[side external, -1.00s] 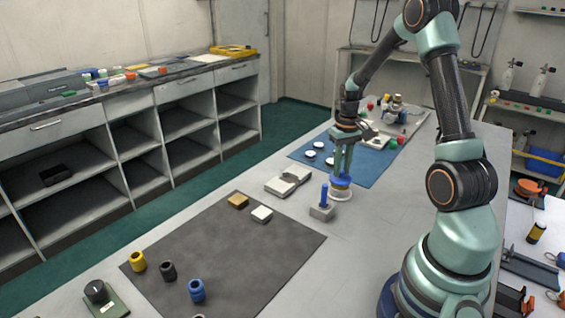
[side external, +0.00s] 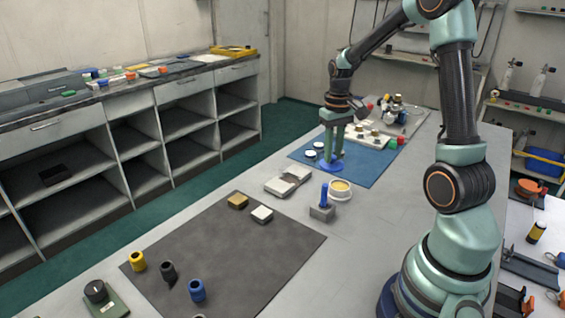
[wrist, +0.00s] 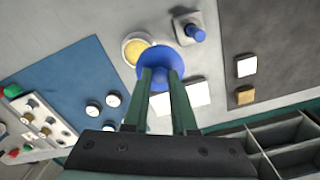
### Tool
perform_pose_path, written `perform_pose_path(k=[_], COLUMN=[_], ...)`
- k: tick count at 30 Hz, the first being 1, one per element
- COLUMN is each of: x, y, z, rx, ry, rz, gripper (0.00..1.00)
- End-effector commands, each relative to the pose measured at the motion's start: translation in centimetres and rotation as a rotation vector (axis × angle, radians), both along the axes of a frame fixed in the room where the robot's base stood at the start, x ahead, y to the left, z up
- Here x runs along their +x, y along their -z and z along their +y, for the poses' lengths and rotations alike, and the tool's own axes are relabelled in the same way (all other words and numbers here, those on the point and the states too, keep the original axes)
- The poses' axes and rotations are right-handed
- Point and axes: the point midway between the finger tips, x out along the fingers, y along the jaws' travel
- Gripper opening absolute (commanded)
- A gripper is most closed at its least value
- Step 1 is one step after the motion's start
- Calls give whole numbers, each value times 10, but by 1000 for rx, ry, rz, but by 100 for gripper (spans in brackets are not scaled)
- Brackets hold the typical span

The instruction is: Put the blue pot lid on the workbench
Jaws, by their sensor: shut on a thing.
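The blue pot lid (side external: 331,168) is a flat round disc, and my gripper (side external: 332,157) is shut on it from above. In the side view it shows at the near edge of the blue mat, behind the pot; I cannot tell its height. The wrist view also shows the lid (wrist: 160,55) at the fingertips, overlapping one side of the pot (wrist: 129,50). The white pot (side external: 341,194) stands uncovered on the workbench (side external: 365,225), with yellow contents showing.
A grey block with an upright blue peg (side external: 324,196) stands beside the pot. A pale block (side external: 285,181) lies to the left. White round pieces stand on the blue mat (side external: 372,172). A dark mat (side external: 225,255) lies in front. Bare bench lies right of the pot.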

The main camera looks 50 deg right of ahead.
Motion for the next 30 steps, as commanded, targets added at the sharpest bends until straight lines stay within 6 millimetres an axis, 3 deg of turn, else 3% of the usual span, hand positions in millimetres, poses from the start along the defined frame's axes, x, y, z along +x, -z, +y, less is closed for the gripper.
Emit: perform_pose_path(k=[9, 15, 22, 30], x=[3, -8, -23, -22], y=[-2, 0, 2, 41], z=[104, 154, 190, 187], rx=[0, 0, 0, 2], ry=[-228, -347, -443, -432], rz=[-1, -1, 1, 6], gripper=[0, 0, 0, 0])
